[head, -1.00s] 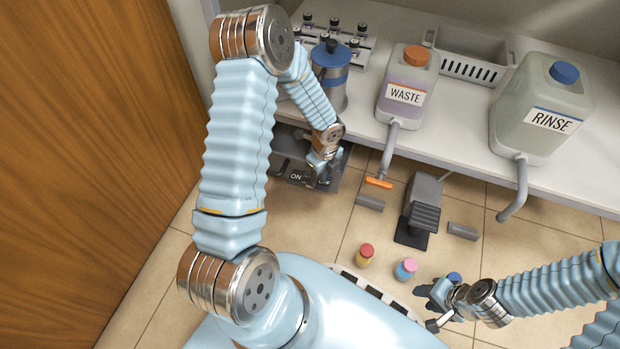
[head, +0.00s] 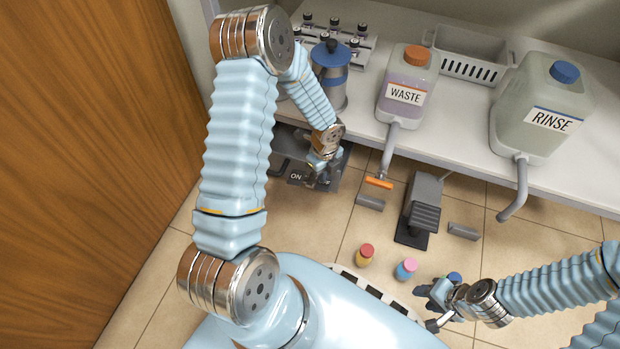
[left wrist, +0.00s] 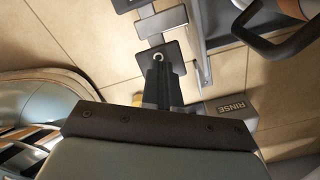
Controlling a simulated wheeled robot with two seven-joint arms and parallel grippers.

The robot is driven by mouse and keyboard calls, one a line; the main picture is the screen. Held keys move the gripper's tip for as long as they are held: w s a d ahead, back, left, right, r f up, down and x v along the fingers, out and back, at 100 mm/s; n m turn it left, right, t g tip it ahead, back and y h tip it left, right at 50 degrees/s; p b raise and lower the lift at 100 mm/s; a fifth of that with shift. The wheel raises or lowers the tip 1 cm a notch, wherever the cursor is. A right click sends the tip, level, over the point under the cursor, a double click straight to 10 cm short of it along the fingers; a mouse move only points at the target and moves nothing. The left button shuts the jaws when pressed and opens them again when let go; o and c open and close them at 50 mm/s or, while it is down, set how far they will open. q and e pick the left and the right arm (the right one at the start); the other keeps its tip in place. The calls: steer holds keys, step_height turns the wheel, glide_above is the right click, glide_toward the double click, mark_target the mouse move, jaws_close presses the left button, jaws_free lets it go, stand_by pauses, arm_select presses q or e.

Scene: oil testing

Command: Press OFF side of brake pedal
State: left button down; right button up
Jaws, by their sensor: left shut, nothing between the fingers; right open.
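A dark plate (head: 295,178) with white lettering sits low under the front of the bench, left of centre in the head view. ON is readable on its left part. Its right part is covered by my left gripper (head: 323,181), which points down over it. In the left wrist view, the left gripper (left wrist: 162,78) is shut and empty, its tips over or against a dark plate with a pale ring. Contact cannot be told. A separate ribbed foot pedal (head: 422,217) stands on the floor to the right. My right gripper (head: 437,296) is open at the lower right, away from both.
Above the plate is the white bench (head: 365,75), with a blue-lidded metal can (head: 330,73), a WASTE jug (head: 407,84) and a RINSE jug (head: 541,105). Small bottles (head: 366,254) stand on the tiled floor. A wooden panel (head: 90,150) is at left.

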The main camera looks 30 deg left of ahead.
arm_select(q)
steer(key=shift+f+b, duration=0.9)
steer(key=shift+f, duration=0.3)
stand_by(0.3)
step_height(320, 180, up, 7)
steer(key=p, duration=0.6)
steer(key=shift+r, duration=0.15)
stand_by(0.4)
